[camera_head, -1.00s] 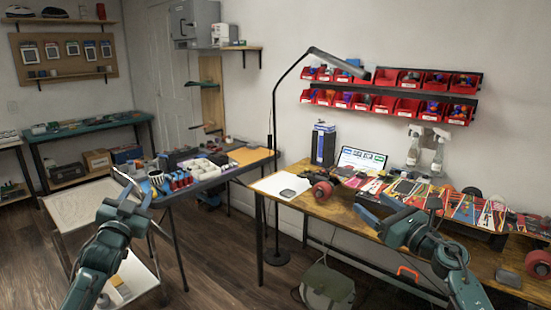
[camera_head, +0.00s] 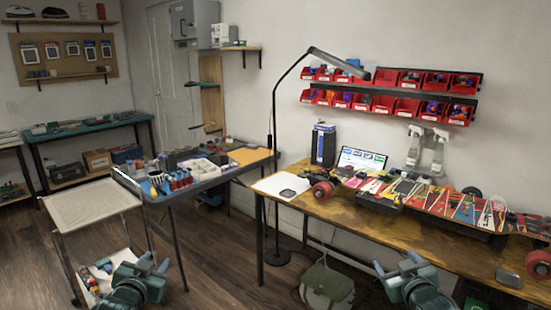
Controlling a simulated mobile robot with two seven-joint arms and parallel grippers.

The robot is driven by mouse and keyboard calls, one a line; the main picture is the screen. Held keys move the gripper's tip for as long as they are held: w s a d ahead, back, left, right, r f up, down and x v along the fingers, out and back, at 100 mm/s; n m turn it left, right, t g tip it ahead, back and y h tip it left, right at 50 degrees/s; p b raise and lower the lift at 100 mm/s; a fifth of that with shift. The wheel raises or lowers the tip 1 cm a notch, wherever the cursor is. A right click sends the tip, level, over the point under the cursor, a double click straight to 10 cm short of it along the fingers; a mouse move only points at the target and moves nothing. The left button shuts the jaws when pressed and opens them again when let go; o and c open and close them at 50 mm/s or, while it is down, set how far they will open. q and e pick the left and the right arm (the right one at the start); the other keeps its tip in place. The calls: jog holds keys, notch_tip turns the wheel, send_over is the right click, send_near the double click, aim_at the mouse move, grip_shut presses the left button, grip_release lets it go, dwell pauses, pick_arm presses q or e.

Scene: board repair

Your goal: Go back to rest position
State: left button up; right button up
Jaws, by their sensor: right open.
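My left gripper (camera_head: 146,264) is low at the left, in front of the wheeled cart (camera_head: 92,205) and left of the table legs. Its fingers stand apart at the tips with nothing visible between them. My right gripper (camera_head: 397,264) is low in front of the wooden workbench's (camera_head: 330,212) front edge. Its fingers are open and empty. The skateboard deck (camera_head: 440,203) with red wheels lies on the workbench, away from both grippers.
A dark table (camera_head: 215,181) with bottles and boxes stands behind the cart. A black lamp (camera_head: 275,150) rises between the table and workbench. A green bag (camera_head: 327,285) sits on the floor under the workbench.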

pick_arm(q)
jog(key=s+d+f+g+h, duration=0.1)
jog(key=s+d+f, duration=0.4)
jog(key=s, duration=0.6)
jog(key=s+d+f+g+h, duration=0.1)
jog(key=s+d+f, duration=0.4)
jog(key=s, duration=0.6)
jog(key=s+d+f+g+h, duration=0.1)
jog(key=s+d+f+g, duration=0.2)
jog(key=s, duration=0.8)
notch_tip(320, 180, down, 3)
jog(key=d, duration=0.2)
jog(key=shift+s+d+h, duration=0.2)
jog(key=shift+d+h, duration=0.1)
jog(key=shift+d, duration=0.1)
pick_arm(e)
jog(key=s+a+f+g+y, duration=0.1)
jog(key=s+a+f, duration=0.4)
jog(key=s, duration=0.6)
jog(key=s+a+f+g+y, duration=0.1)
jog(key=s+a+f, duration=0.4)
jog(key=s, duration=0.6)
jog(key=s+a+f+g+y, duration=0.1)
jog(key=s+a+f+g, duration=0.2)
jog(key=s, duration=0.8)
notch_tip(320, 180, down, 3)
jog(key=a, duration=0.2)
jog(key=shift+s+a+y, duration=0.2)
jog(key=shift+a+y, duration=0.1)
jog(key=shift+a, duration=0.1)
